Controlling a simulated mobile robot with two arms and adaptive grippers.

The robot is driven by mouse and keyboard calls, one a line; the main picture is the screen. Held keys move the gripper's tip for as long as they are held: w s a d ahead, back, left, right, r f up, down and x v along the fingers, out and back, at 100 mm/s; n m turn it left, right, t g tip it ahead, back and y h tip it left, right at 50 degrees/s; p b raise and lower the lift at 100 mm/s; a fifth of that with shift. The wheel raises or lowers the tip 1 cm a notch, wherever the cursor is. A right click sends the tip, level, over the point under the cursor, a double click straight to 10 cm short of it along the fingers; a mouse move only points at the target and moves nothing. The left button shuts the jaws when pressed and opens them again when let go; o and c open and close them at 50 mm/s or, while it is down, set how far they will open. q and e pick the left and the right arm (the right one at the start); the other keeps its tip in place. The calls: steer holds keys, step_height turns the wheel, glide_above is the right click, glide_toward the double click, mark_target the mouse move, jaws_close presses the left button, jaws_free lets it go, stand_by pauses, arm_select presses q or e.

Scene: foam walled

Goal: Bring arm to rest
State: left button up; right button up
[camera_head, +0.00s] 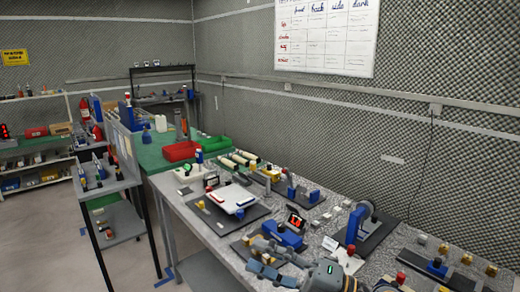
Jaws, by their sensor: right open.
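My right gripper (264,258) is low in the head view, near the front edge of the grey speckled workbench (185,203). Its grey and blue fingers are apart and point left, with nothing seen between them. Part of my right arm (330,277) comes in from the bottom edge behind it. A blue device with a lit red display (294,222) stands just beyond the gripper in the picture. I cannot tell whether they touch. My left arm and left gripper do not show.
A blue clamp-like fixture with a grey wheel (362,223) stands to the right. Floor (40,235) is open at left, beside a small shelf (110,187).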

steer(key=w+d+f+m+t+h, duration=0.1)
steer(key=w+d+m+t+h, duration=0.1)
steer(key=d+m+t+h, duration=0.45)
steer(key=w+d+m+t+h, duration=0.2)
steer(key=d+m+t+h, duration=0.15)
steer(key=m+t, duration=0.55)
steer(key=s+d+f+m+g+h, duration=0.2)
steer(key=d+f+m+g+h, duration=0.25)
steer(key=f+m, duration=0.2)
steer(key=s+d+f+m+g+h, duration=0.25)
steer(key=d+f+m+h, duration=0.2)
steer(key=f, duration=0.35)
steer(key=s+f+m+g, duration=0.2)
steer(key=s+f+g, duration=0.4)
steer(key=s+f, duration=0.4)
steer(key=s+f+m+g, duration=0.2)
steer(key=s+f+g, duration=0.45)
steer(key=s, duration=0.65)
step_height(320, 180, down, 27)
steer(key=s, duration=0.1)
steer(key=s+d+f+g, duration=0.1)
steer(key=s+d+f, duration=0.1)
steer(key=s+f, duration=0.5)
steer(key=s+d+f+g, duration=0.1)
steer(key=s+f, duration=0.7)
steer(key=s, duration=0.1)
steer(key=shift+s+d+f+n, duration=0.15)
steer(key=shift+s+d+n, duration=0.15)
steer(key=shift+d+n, duration=0.05)
